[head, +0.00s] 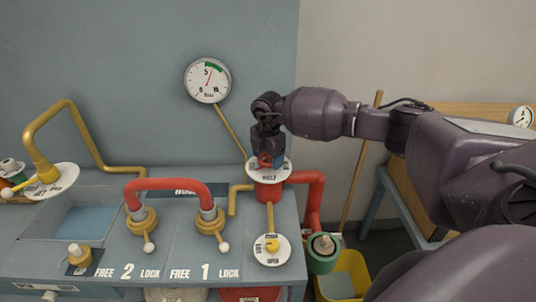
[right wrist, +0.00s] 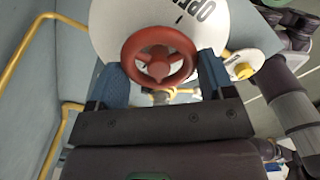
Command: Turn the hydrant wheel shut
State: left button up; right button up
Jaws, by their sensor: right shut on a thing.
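The red hydrant wheel (right wrist: 158,38) sits in front of a round white plate (right wrist: 112,22) in the right wrist view, where part of the word OPEN shows. In the head view the plate (head: 284,174) reads HALF at its front, on top of the red hydrant body (head: 270,190). My right gripper (head: 266,159) points down from above and is shut on the wheel, one blue finger on each side of its rim. In the head view the fingers hide most of the wheel. My left gripper is not in view.
A pressure gauge (head: 208,80) hangs behind on the blue wall. A red hose (head: 167,184) joins two brass couplings on the bench to the left. A lower white dial (head: 271,250) with a yellow knob is at the bench front. A yellow bin (head: 354,262) stands at the right.

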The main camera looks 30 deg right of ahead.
aim_at(267, 157)
jog(key=m+p, duration=0.1)
jog(key=m, duration=0.4)
jog(key=shift+w, duration=0.15)
jog(key=shift+m, duration=0.5)
jog(key=o, duration=0.9)
jog(key=shift+r, duration=0.15)
notch_tip(267, 157, up, 11)
jog(key=shift+f+b, duration=0.2)
jog(key=shift+b, duration=0.55)
